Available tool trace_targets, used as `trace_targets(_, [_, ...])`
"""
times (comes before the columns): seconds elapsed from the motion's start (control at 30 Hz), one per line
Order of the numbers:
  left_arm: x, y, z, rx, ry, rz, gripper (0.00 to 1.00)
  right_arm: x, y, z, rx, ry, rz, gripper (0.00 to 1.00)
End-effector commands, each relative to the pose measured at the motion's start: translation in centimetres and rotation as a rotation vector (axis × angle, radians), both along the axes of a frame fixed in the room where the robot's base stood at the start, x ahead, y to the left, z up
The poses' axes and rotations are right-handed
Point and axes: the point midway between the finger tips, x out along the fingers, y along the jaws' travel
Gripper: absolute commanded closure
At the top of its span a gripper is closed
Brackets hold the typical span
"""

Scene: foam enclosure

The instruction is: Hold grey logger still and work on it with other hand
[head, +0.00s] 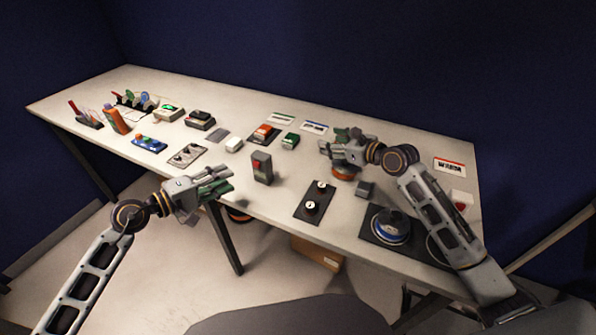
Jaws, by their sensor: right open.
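An upright grey box with a reddish patch on its face (262,167), which looks like the grey logger, stands near the front edge of the table. My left gripper (229,178) is in front of the table edge, left of this box and apart from it. Its fingers point right toward the box, and I cannot tell how far apart they are. My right gripper (328,142) is open above the table, right of and beyond the box, with its fingers pointing left. It partly covers an orange round thing (343,173) below it.
The table (240,204) carries several devices. A black plate with two knobs (314,202) and a blue round device on a dark mat (390,227) lie to the right. A small grey block (365,190) and a white block (234,145) are nearby. A cardboard box (318,254) is on the floor.

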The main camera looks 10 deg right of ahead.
Motion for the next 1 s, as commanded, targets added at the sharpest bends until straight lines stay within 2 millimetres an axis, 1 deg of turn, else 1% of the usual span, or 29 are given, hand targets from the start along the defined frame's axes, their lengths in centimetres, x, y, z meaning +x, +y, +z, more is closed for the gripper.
trace_targets(0.03, [0.0,0.0,0.0,0.0,0.0,0.0,0.64,-0.9,1.7,-0.4,0.007,0.019,0.035,0.43])
trace_targets(0.2, [0.0,0.0,0.0,0.0,0.0,0.0,0.64,-4.0,6.7,-1.3,0.026,0.08,0.145,0.43])
trace_targets(0.3, [0.0,0.0,0.0,0.0,0.0,0.0,0.64,-5.8,9.2,-1.7,0.035,0.11,0.203,0.43])
trace_targets(0.4, [0.0,0.0,0.0,0.0,0.0,0.0,0.64,-7.2,11.0,-2.0,0.04,0.133,0.248,0.43])
trace_targets(0.5, [0.0,0.0,0.0,0.0,0.0,0.0,0.64,-8.1,12.1,-2.1,0.045,0.148,0.278,0.43])
trace_targets(0.6, [0.0,0.0,0.0,0.0,0.0,0.0,0.64,-8.6,12.7,-2.2,0.047,0.155,0.293,0.43])
trace_targets(1.0, [0.0,0.0,0.0,0.0,0.0,0.0,0.64,-8.7,12.8,-2.2,0.047,0.156,0.296,0.43])
